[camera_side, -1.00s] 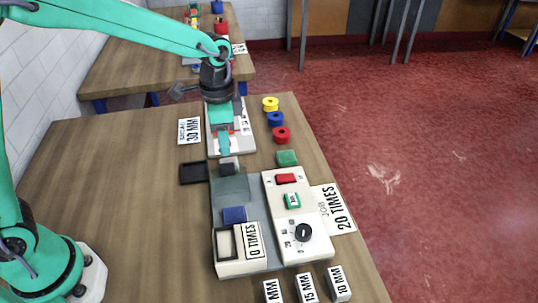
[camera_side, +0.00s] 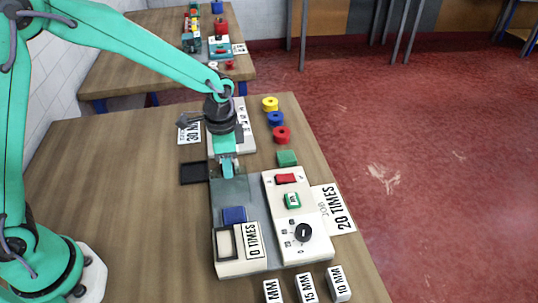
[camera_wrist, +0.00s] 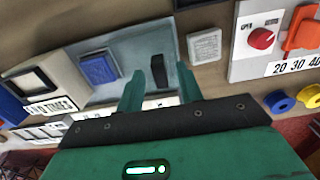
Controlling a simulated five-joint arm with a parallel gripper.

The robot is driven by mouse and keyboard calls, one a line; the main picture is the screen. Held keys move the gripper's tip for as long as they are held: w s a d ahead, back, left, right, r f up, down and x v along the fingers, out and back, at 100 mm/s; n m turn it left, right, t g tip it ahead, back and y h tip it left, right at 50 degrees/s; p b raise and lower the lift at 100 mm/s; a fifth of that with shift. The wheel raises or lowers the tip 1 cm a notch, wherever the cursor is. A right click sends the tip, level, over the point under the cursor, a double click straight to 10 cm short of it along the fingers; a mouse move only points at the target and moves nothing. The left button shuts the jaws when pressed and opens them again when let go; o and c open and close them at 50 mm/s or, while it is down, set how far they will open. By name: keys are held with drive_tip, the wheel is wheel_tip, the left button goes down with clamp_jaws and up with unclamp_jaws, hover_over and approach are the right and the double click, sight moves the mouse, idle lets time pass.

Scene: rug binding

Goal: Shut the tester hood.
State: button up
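The tester (camera_side: 262,262) stands on the near bench, with a grey bed, a blue pad (camera_side: 234,215) and a "0 TIMES" plate (camera_side: 253,240). Its see-through, teal-tinted hood (camera_side: 231,189) is at the rear of the bed, and the blue pad looks uncovered; the hood's exact tilt is hard to tell. My gripper (camera_side: 227,172) is at the hood's far end. In the wrist view, my gripper (camera_wrist: 160,92) is open, its two fingers apart. A black upright piece (camera_wrist: 158,70) shows between them, not visibly gripped. The blue pad (camera_wrist: 98,69) lies left of the fingers.
A control panel with a red button (camera_side: 286,179) and black knob (camera_side: 303,232) is at the tester's right. A black tray (camera_side: 194,173) lies left of the gripper. A green block (camera_side: 287,158) and coloured spools (camera_side: 275,119) stand at right. The bench's left side is clear.

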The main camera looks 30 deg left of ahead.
clamp_jaws()
drive_tip(key=shift+s+d, duration=3.25)
drive_tip(key=shift+d, duration=0.1)
unclamp_jaws()
drive_tip(key=shift+r, duration=0.1)
wheel_tip(320, 180, up, 8)
